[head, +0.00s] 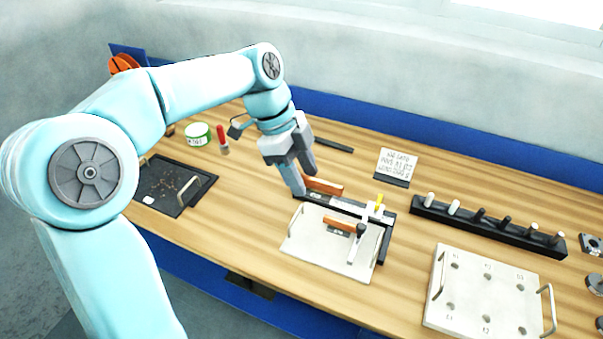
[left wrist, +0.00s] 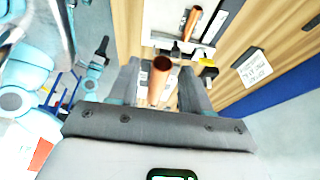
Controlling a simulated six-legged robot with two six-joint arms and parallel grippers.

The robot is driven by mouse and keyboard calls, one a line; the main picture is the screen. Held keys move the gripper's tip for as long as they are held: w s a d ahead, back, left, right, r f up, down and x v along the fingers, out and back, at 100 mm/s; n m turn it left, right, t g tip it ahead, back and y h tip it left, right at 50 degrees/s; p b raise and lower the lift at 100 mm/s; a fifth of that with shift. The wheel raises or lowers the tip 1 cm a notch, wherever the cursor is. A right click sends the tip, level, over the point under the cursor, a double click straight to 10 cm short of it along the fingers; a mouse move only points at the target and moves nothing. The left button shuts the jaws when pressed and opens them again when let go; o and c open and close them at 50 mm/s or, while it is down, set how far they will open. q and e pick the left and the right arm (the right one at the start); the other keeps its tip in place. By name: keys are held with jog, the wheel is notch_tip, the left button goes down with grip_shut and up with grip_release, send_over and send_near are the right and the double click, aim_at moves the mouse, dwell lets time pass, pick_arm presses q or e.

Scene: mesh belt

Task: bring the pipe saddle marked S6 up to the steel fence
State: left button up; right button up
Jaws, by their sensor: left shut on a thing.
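My left gripper (head: 298,182) is at the back left corner of a pale plate (head: 300,243), with its fingers pointing down. It is shut on a part with a copper pipe (head: 323,186). In the left wrist view this copper pipe (left wrist: 158,80) stands between the two fingers, end toward the camera. A second copper-topped saddle (head: 338,224) sits on the plate. I cannot read S6 on either part. A dark steel fence (head: 385,240) runs along the plate's right side and back. My right gripper is not in view.
A yellow-topped clamp (head: 379,203) and a black-knobbed clamp (head: 360,232) stand by the fence. A black peg rack (head: 480,220) and a pale holed plate (head: 485,285) lie to the right. A black tray (head: 165,187) lies left. A note card (head: 397,163) stands behind.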

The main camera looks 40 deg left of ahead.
pick_arm(q)
jog(key=shift+f, duration=0.1)
jog(key=b, duration=1.7)
send_near(322, 248)
jog(key=shift+s+a+f, duration=0.1)
jog(key=shift+a+f, duration=0.15)
jog(key=shift+f, duration=0.7)
jog(key=shift+s+a+f, duration=0.1)
jog(key=shift+a+f, duration=0.1)
jog(key=shift+f, duration=0.75)
jog(key=shift+a+f, duration=0.25)
jog(key=shift+f, duration=0.7)
jog(key=shift+w+d, duration=0.2)
jog(key=shift+d, duration=0.75)
jog(key=shift+w+d, duration=0.25)
jog(key=shift+d, duration=0.65)
dwell(0.4)
jog(key=o, duration=1.4)
jog(key=shift+c, duration=0.2)
